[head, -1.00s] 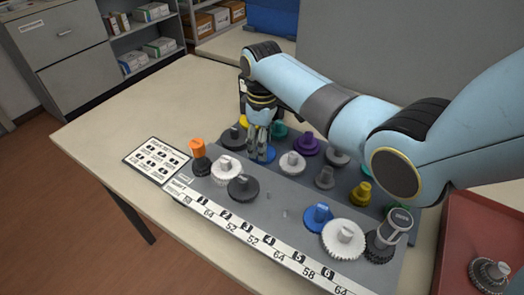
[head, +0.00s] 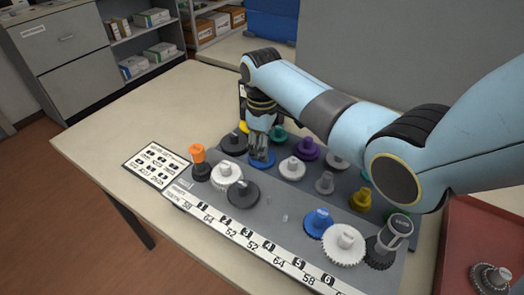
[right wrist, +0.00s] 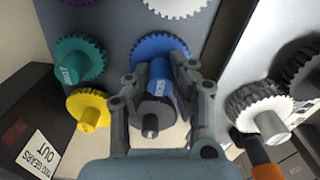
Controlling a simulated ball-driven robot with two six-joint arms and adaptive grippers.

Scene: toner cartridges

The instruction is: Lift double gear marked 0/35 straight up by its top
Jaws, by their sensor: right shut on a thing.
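The double gear (right wrist: 158,50) is blue with a toothed rim and a blue hub. Small marking shows on the hub's side, only partly legible. A dark grey part with a short shaft (right wrist: 151,122) lies nearer the camera, between my fingers. In the head view the blue gear (head: 262,163) sits on the grey board beneath my right gripper (head: 260,150). My right gripper (right wrist: 158,90) points down and is shut on the gear's upper part, one finger on each side. No gap between gear and board is clear. My left gripper is out of view.
Several other gears stand close by: teal (right wrist: 78,60), yellow (right wrist: 88,109), white (right wrist: 262,115), purple (head: 307,148) and black (head: 243,193). A numbered strip (head: 245,236) runs along the board's front. A red tray (head: 455,235) lies at the right.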

